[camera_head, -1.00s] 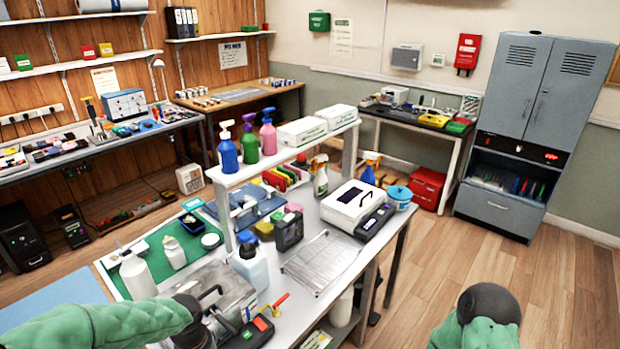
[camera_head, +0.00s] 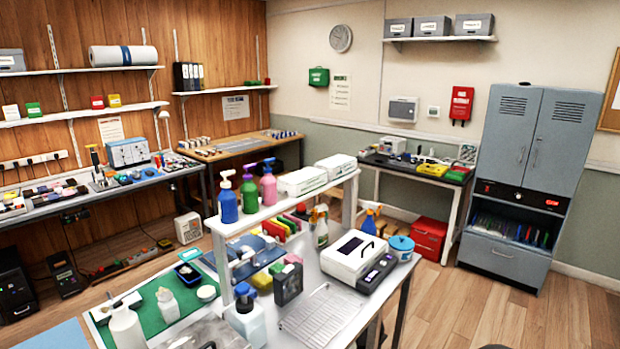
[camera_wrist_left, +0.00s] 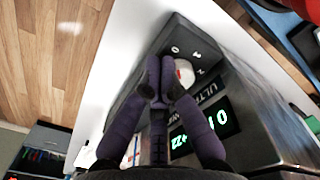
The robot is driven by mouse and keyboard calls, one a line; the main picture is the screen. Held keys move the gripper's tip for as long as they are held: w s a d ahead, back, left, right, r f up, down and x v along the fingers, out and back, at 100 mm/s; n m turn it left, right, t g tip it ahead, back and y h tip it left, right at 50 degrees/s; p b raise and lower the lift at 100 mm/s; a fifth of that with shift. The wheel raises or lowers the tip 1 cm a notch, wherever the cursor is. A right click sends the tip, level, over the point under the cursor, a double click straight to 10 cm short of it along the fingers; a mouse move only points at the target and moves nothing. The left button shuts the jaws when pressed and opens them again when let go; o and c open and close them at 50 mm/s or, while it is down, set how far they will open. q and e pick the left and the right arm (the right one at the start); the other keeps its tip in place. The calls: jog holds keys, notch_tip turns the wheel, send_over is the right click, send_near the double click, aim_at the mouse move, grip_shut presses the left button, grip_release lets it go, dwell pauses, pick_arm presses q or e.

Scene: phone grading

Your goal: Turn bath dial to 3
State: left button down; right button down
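The ultrasonic bath is a grey metal box; its top (camera_head: 200,337) just shows at the bottom edge of the head view. In the left wrist view, its dark front panel (camera_wrist_left: 205,98) carries printed numerals and a lit green display (camera_wrist_left: 205,128). The pale dial (camera_wrist_left: 184,74) with a red mark sits above the display, partly covered by a finger. My left gripper (camera_wrist_left: 160,68) has its purple fingertips together in front of the dial, over its left side. I cannot tell whether they touch it. My right gripper is in neither current view.
Bottles (camera_head: 126,325) and a green mat (camera_head: 150,312) lie left of the bath.

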pick_arm(q)
jog(key=shift+s+a+r, duration=0.15)
jog(key=shift+a, duration=0.4)
dwell(0.4)
jog(key=shift+a, duration=0.6)
jog(key=shift+s, duration=0.2)
dwell(0.3)
jog(key=r+p, duration=0.1)
jog(key=r, duration=0.1)
jog(key=r+p, duration=0.4)
jog(key=shift+s, duration=0.3)
jog(key=shift+f, duration=0.1)
